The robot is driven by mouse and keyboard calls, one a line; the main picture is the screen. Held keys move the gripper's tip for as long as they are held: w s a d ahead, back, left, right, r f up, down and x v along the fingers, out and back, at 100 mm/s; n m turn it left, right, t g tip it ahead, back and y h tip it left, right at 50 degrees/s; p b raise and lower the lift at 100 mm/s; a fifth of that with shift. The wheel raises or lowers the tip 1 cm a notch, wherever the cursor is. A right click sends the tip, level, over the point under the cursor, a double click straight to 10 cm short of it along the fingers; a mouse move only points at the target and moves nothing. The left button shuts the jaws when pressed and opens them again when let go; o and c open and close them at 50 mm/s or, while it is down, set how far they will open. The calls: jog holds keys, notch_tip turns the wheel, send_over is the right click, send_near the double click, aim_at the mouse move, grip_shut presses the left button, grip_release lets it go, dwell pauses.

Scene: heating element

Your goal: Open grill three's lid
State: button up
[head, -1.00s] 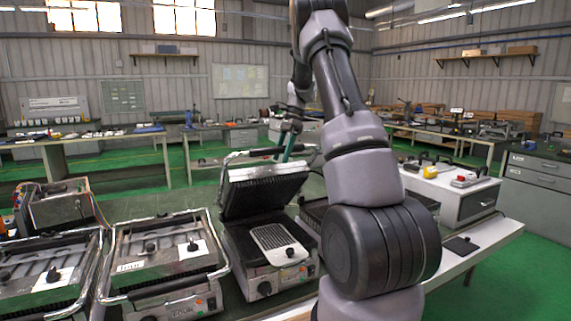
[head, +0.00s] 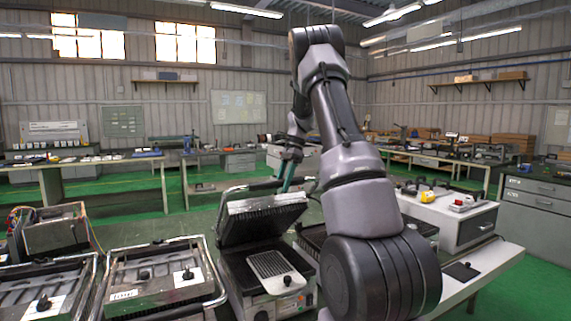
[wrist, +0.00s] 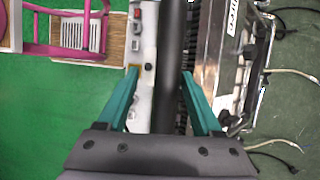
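A contact grill (head: 262,268) with a steel body and dark ribbed plates stands in the middle of the head view. Its lid (head: 265,203) is raised partway, with a bar handle along its upper edge. My gripper (head: 287,178) is behind the lid, beside the handle's right part. In the wrist view, my gripper's teal fingers (wrist: 160,75) are spread apart. A dark round bar (wrist: 172,45), apparently the handle, runs between them, closer to the right finger, with a gap on the left. A partly cut-off label (wrist: 237,15), seemingly reading "three", is on the steel beside it.
More grills with lids down, such as the nearest one (head: 165,275), stand to the left. My arm hides part of the plates to the right. Green floor lies behind the table.

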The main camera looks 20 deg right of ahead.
jog(key=w+d+r, duration=0.3)
jog(key=w+r, duration=0.2)
jog(key=r, duration=0.3)
jog(key=shift+w+d, duration=0.2)
jog(key=shift+d, duration=0.2)
dwell(0.5)
jog(key=shift+r, duration=0.1)
